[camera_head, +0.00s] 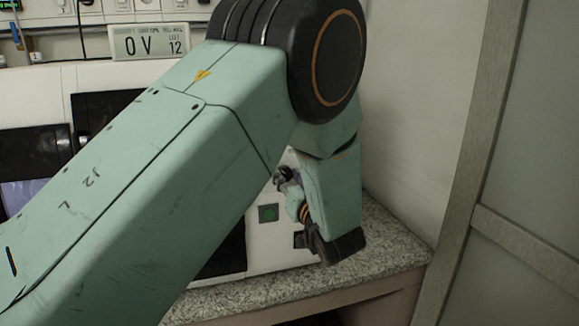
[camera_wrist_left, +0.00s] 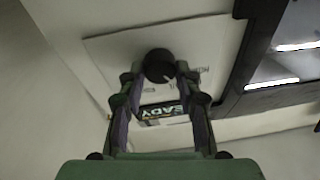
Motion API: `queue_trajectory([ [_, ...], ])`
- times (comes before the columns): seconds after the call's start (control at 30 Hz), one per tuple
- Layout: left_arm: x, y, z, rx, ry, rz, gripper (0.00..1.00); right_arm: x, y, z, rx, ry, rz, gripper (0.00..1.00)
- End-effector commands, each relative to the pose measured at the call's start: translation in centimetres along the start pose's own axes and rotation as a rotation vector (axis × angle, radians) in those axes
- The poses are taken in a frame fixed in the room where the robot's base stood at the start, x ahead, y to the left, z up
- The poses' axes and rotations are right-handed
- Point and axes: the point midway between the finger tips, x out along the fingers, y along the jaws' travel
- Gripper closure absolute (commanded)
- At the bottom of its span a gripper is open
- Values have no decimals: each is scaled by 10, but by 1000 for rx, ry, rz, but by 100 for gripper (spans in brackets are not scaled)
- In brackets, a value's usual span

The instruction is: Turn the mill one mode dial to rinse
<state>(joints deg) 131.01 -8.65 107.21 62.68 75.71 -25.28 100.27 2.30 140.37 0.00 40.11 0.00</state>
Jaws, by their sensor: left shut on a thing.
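The mode dial (camera_wrist_left: 159,65) is a round black knob with a pale pointer mark, on a light panel in the left wrist view. My left gripper (camera_wrist_left: 161,82) has its two fingers closed on either side of the dial, gripping it. In the head view my left gripper (camera_head: 287,180) shows only in part at the white machine's front (camera_head: 283,243), and my arm hides the dial there. The panel's lettering is too small to read. My right gripper is in neither view.
A wall and a grey framed panel (camera_head: 525,200) stand to the right. A small display (camera_head: 148,42) stands at the back left.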

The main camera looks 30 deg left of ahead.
Motion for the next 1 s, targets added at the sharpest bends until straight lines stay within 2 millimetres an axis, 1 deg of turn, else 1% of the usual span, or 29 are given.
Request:
queue_trajectory([
  [0.03,0,-2,-2,46,-2,7,98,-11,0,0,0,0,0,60],
  [0.5,0,-3,-1,485,36,86,98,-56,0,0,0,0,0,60],
  [0.8,0,-4,-1,739,60,132,98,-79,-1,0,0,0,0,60],
  [1.0,0,-4,0,867,71,155,98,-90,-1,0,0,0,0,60],
])
